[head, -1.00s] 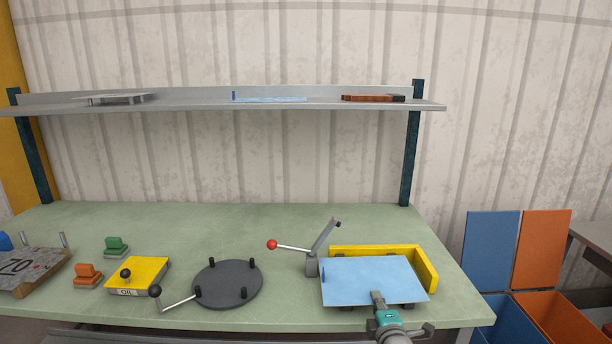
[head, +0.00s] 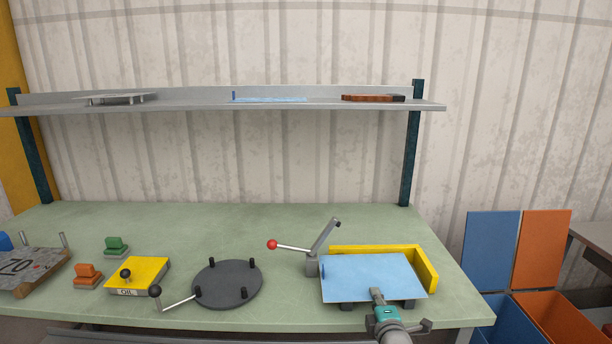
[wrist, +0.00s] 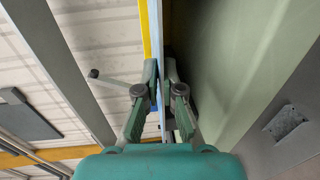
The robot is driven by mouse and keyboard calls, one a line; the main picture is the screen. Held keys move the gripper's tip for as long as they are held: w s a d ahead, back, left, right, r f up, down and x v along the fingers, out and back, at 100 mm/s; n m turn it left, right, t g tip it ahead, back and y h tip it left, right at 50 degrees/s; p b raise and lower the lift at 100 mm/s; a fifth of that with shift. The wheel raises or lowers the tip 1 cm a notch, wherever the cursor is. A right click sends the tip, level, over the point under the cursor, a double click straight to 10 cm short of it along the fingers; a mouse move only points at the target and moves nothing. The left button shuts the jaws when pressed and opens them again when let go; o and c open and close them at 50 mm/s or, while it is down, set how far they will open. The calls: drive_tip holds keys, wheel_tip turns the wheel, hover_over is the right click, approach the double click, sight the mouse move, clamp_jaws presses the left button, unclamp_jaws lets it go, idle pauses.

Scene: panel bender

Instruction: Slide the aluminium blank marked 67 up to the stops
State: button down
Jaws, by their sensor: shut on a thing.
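A pale blue sheet (head: 365,275) lies nearly flat over dark supports at the bench's right front; no number 67 is readable on it. A small dark blue mark shows at its left edge. The yellow stops (head: 428,270) form an L along its back and right sides. Whether the sheet touches them I cannot tell. My gripper (head: 377,293) is shut on the sheet's front edge, right of its middle. In the wrist view the sheet (wrist: 157,30) is edge-on between my gripper's fingers (wrist: 161,70), with a yellow strip (wrist: 144,30) beside it.
A clamp lever with a red knob (head: 272,244) stands left of the sheet. Further left are a dark round plate with pegs (head: 228,286), a yellow OIL pad (head: 140,273) and a plate marked 70 (head: 20,266). A shelf (head: 200,106) spans behind. The bench's back middle is clear.

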sight(387, 297)
drive_tip(key=shift+d+f, duration=0.25)
drive_tip(key=shift+d, duration=0.5)
drive_tip(key=shift+d+f, duration=0.2)
drive_tip(key=shift+d, duration=0.55)
idle(1.2)
drive_tip(key=c, duration=1.4)
unclamp_jaws()
drive_tip(key=shift+o, duration=0.8)
drive_tip(key=shift+r, duration=0.2)
